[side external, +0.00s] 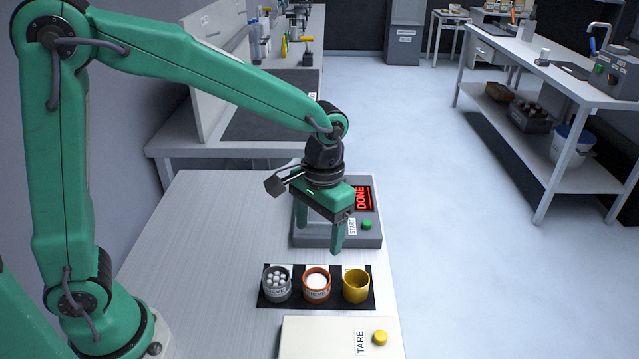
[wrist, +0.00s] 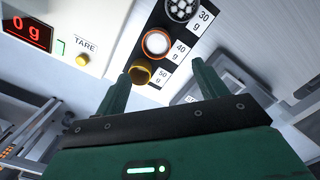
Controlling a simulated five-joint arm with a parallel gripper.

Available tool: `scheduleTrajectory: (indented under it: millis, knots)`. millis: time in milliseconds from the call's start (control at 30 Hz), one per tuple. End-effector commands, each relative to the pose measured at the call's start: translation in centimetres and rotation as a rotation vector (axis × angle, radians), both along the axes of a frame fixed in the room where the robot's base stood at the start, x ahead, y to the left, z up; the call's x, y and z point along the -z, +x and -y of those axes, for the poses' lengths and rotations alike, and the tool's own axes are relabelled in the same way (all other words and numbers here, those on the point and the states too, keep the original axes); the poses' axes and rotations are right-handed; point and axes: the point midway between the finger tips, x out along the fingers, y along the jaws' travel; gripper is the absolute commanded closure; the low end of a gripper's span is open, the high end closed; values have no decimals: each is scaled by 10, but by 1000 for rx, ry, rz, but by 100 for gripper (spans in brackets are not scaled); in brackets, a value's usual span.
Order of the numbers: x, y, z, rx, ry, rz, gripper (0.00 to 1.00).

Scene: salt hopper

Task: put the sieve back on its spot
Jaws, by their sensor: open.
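Three cups stand upright in a row on a black mat (side external: 367,300). A grey cup (side external: 277,292) holding white lumps is at the left, an orange cup (side external: 317,292) with white contents is in the middle, and a yellow cup (side external: 356,289) is at the right. The grey and orange cups bear lettering that may read SIEVE, but it is too small to be sure. In the wrist view, the grey cup (wrist: 182,8) is by 30 g, the orange cup (wrist: 156,43) by 40 g and the yellow cup (wrist: 141,73) by 50 g. My gripper (side external: 320,235) is open and empty, above and behind the row.
A cream scale (side external: 310,340) with a yellow TARE button (side external: 380,338) stands in front of the mat; its display (wrist: 28,28) reads 0 g. A grey machine (side external: 310,240) with a green START button (side external: 367,224) and a red DONE display (side external: 362,198) stands behind. The table's left side is clear.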

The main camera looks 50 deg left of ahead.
Motion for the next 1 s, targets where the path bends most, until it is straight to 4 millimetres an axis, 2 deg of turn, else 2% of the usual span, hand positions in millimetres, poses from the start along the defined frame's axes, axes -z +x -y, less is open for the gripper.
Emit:
scheduleTrajectory:
  millis: [367,700,1000]
  knots:
    - [-44,-25,-35,-4,-36,125,29]
    - [-81,-66,-74,-2,-53,288,29]
    - [-97,-107,-101,-1,-44,432,29]
